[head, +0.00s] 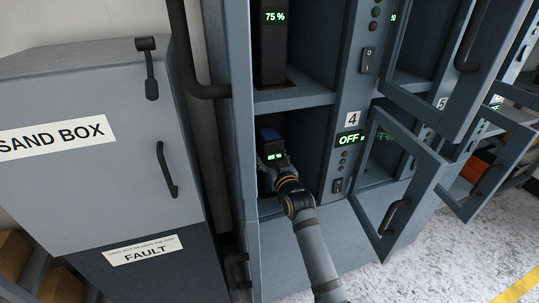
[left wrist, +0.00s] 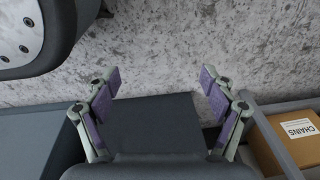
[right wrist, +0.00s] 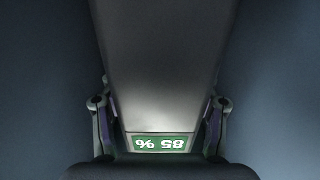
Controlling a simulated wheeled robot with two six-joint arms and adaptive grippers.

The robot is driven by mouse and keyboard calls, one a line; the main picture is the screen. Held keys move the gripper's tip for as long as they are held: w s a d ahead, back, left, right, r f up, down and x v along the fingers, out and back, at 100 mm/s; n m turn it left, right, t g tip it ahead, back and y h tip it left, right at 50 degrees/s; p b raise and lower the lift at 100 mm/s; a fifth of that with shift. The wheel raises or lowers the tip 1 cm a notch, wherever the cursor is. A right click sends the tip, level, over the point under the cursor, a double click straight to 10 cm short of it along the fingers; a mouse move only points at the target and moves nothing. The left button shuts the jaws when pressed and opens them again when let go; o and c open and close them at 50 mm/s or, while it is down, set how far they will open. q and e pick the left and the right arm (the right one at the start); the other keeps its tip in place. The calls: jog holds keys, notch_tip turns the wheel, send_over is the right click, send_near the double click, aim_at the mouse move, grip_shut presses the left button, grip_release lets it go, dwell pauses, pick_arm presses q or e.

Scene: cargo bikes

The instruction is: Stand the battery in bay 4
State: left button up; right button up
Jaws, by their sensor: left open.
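The battery (head: 271,146) is a dark block with a blue patch on top and a green lit charge display. It stands roughly upright inside bay 4 (head: 312,163), the lower open compartment left of the panel marked 4 and OFF. My right gripper (head: 278,176) reaches into the bay at the battery's front; its fingertips are hard to see there. In the right wrist view the battery (right wrist: 160,70) fills the space between the fingers, its 85 % display near the palm. Whether its base touches the bay floor is hidden. My left gripper (left wrist: 160,95) is open and empty.
The bay above holds another battery (head: 273,45) reading 75 %. Open framed doors (head: 436,170) stick out on the right. A grey sand box cabinet (head: 85,150) stands at left. In the left wrist view a CHAINS carton (left wrist: 290,138) lies at right.

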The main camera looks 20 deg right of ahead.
jog(key=o, duration=0.4)
jog(key=shift+s+r, duration=0.1)
jog(key=shift+r, duration=0.05)
pick_arm(q)
jog(key=shift+s+a+f+p, duration=0.1)
jog(key=shift+s+f+p, duration=0.15)
jog(key=shift+s, duration=0.15)
jog(key=shift+s+a+f+p, duration=0.15)
jog(key=shift+s+p, duration=0.1)
jog(key=shift+s, duration=0.15)
pick_arm(e)
jog(key=s, duration=1.2)
jog(key=shift+d, duration=0.2)
pick_arm(q)
jog(key=shift+w+d, duration=0.1)
jog(key=shift+w, duration=0.05)
